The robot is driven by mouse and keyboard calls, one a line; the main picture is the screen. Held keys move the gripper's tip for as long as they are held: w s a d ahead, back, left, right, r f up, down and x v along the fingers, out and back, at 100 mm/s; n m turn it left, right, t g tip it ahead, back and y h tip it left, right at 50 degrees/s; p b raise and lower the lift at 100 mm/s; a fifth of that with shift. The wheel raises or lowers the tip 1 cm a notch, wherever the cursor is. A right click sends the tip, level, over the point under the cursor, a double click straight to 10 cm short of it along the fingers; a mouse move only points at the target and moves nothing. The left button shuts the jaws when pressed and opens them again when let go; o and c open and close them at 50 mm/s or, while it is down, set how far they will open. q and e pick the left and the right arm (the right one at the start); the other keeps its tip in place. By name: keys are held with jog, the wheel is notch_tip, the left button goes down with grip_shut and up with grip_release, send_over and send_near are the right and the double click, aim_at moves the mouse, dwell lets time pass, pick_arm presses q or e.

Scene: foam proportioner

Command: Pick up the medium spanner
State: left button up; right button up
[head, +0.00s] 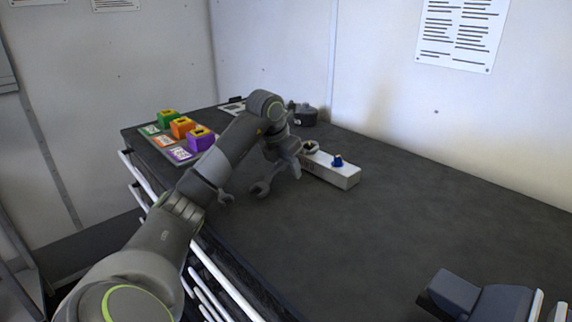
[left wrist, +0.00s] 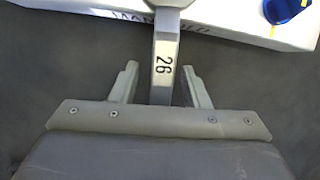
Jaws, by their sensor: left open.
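A grey steel spanner marked 26 (left wrist: 165,68) shows its handle in the left wrist view, running between the two fingers of my left gripper (left wrist: 162,85). The fingers are apart, one on each side of the handle, with a gap on both sides. Its far end reaches over a white block and is cut off by the frame. In the head view my left gripper (head: 288,168) is low over the table, and an open spanner jaw (head: 260,188) shows beside it. A smaller jaw (head: 226,197) lies further left, partly hidden by my arm.
The white manifold block (head: 340,175) with a blue knob (head: 338,160) stands right of my gripper. Green (head: 168,119), orange (head: 182,127) and purple (head: 201,139) blocks sit at the left. The table's middle is clear.

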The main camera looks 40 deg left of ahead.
pick_arm(q)
jog(key=shift+r, duration=0.1)
grip_shut()
